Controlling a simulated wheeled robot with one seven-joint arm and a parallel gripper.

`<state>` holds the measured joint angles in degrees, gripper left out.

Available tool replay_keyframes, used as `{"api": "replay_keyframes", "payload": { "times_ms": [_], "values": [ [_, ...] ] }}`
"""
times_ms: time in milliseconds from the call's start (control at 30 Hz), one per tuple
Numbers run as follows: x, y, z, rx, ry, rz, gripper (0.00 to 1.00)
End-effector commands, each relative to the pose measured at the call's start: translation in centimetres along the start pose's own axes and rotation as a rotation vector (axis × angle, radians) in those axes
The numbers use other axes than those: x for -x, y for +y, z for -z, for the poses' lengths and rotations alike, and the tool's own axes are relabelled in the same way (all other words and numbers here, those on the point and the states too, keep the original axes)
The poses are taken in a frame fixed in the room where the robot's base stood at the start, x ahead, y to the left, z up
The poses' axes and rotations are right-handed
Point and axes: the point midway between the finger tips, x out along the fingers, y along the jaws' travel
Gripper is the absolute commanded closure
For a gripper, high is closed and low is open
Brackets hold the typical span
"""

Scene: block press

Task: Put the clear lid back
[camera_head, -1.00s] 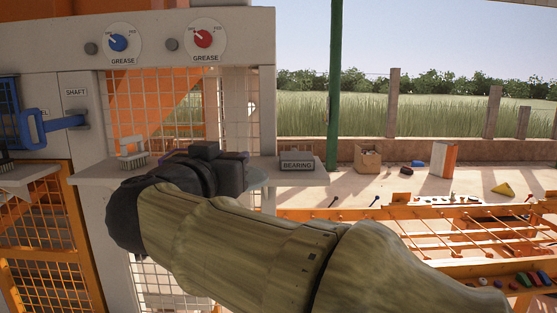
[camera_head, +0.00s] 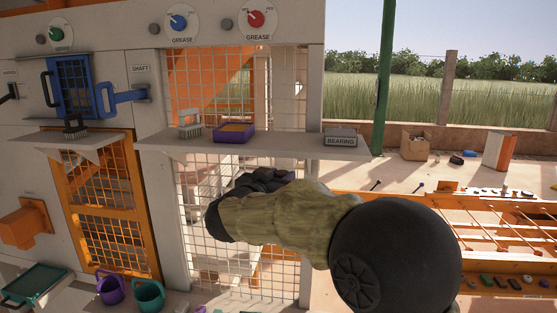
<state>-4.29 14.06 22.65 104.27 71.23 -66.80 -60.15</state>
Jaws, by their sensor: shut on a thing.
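My gripper (camera_head: 265,180) is dark and sits in front of the mesh, below the shelf (camera_head: 290,148). It is shut; its fingertips are mostly hidden by its own body and my arm. The clear lid cannot be made out now; a pale see-through disc showed beside the gripper earlier.
A white brush (camera_head: 189,124) stands left of the tub, and a grey BEARING block (camera_head: 341,138) right of it. A green post (camera_head: 384,80) rises beyond the shelf's right end. A blue-handled door (camera_head: 75,85) is at left.

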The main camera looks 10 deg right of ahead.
Motion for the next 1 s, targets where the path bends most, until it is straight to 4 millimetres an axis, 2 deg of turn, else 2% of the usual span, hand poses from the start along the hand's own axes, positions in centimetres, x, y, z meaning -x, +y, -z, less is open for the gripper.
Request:
{"api": "replay_keyframes", "payload": {
  "times_ms": [33,100,400,700,1000],
  "values": [
    [-1.6,-0.2,-2.3,0.007,-0.009,0.002,0.92],
    [-3.2,-0.7,-5.1,0.007,-0.011,0.018,0.92],
    [-8.2,-1.2,-16.4,0.003,-0.013,0.125,0.92],
    [-10.4,-0.5,-26.5,-0.003,-0.012,0.253,0.92],
    [-10.4,0.9,-36.1,-0.003,-0.011,0.386,0.92]
  ]
}}
